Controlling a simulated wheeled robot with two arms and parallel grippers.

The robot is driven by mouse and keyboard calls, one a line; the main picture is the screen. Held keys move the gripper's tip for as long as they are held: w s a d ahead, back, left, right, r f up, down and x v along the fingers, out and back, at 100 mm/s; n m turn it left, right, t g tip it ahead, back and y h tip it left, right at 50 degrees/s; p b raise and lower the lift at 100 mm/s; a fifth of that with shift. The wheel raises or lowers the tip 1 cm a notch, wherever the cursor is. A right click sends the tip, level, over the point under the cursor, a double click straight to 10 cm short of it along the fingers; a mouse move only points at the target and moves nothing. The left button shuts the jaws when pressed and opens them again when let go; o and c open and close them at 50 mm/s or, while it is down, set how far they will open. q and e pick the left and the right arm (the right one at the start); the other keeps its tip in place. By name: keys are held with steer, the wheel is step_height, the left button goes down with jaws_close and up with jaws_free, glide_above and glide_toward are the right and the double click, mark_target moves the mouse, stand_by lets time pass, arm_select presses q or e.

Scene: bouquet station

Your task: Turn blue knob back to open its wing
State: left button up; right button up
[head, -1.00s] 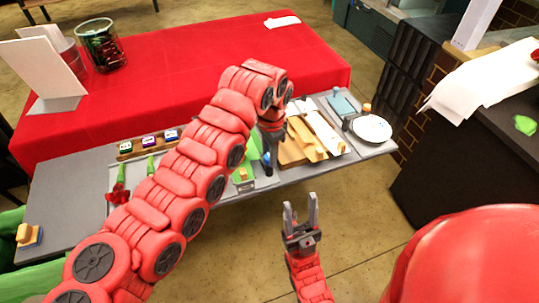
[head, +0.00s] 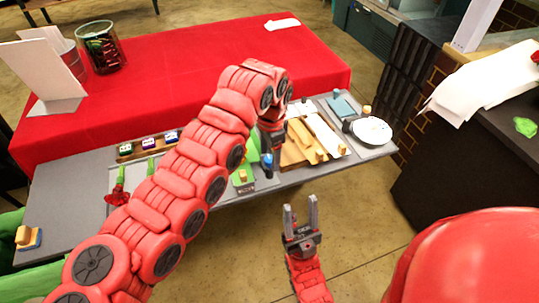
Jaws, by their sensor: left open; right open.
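The blue knob (head: 267,160) shows as a small blue piece at the front edge of the grey workbench, beside a green panel (head: 252,150). My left gripper (head: 271,170) is over the bench, pointing down right at the blue knob; its jaws are open and partly hidden by the arm. I cannot tell whether they touch the knob. My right gripper (head: 301,208) is open and empty, pointing up in front of the bench over the floor.
The grey bench (head: 70,200) holds wooden boards (head: 305,140), a white plate (head: 371,131), a rack of small labelled blocks (head: 150,146) and red flowers (head: 117,196). A red-covered table (head: 200,60) stands behind. The floor by my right gripper is clear.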

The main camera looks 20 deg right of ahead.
arm_select(q)
step_height(320, 180, up, 10)
step_height(320, 180, up, 7)
steer(key=p, duration=0.4)
glide_above(270, 159)
steer(key=shift+s, duration=0.25)
steer(key=shift+f, duration=0.1)
